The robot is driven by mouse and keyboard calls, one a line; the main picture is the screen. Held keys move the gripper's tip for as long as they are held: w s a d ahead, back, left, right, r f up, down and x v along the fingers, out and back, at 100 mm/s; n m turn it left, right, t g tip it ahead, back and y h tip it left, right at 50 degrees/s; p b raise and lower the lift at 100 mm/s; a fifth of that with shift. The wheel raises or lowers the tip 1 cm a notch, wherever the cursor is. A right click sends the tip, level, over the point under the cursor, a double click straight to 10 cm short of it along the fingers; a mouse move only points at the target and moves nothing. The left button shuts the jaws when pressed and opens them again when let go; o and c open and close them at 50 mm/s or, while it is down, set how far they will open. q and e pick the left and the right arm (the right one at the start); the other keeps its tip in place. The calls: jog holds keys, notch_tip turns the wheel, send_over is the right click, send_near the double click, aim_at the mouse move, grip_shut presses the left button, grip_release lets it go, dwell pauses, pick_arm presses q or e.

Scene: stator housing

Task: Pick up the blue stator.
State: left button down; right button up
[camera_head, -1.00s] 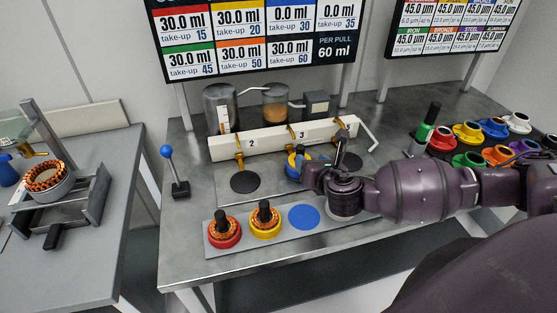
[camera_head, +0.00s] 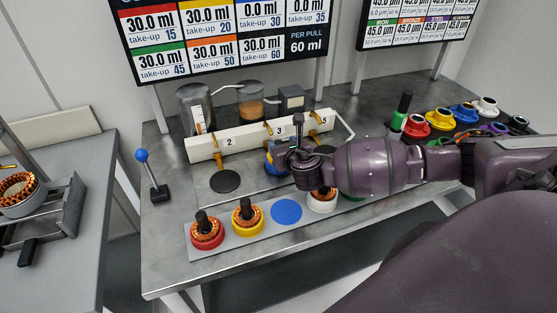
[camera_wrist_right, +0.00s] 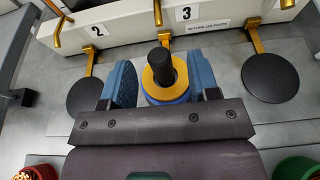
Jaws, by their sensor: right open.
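The blue stator (camera_wrist_right: 168,95) stands upright between the two fingers of my right gripper (camera_wrist_right: 161,78) in the right wrist view. It has a blue body, a yellow ring on top and a black post. The fingers are open, one on each side of it; the right finger looks closer. I cannot tell whether either touches it. In the head view the blue stator (camera_head: 269,163) shows only at its left edge, below the white dispenser bar; my right gripper (camera_head: 284,152) hides the rest. My left gripper is not in view.
The white dispenser bar (camera_head: 207,148) with brass spouts is just behind. Black discs (camera_wrist_right: 92,97) lie on either side. A front strip holds red (camera_head: 207,232), yellow (camera_head: 248,217) and white (camera_head: 322,203) stators and an empty blue spot (camera_head: 286,211). A blue-knobbed lever (camera_head: 147,172) stands left.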

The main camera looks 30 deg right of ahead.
aim_at(278, 141)
jog(key=shift+x, duration=1.8)
jog(key=shift+a, duration=0.1)
jog(key=shift+c, duration=0.3)
grip_shut()
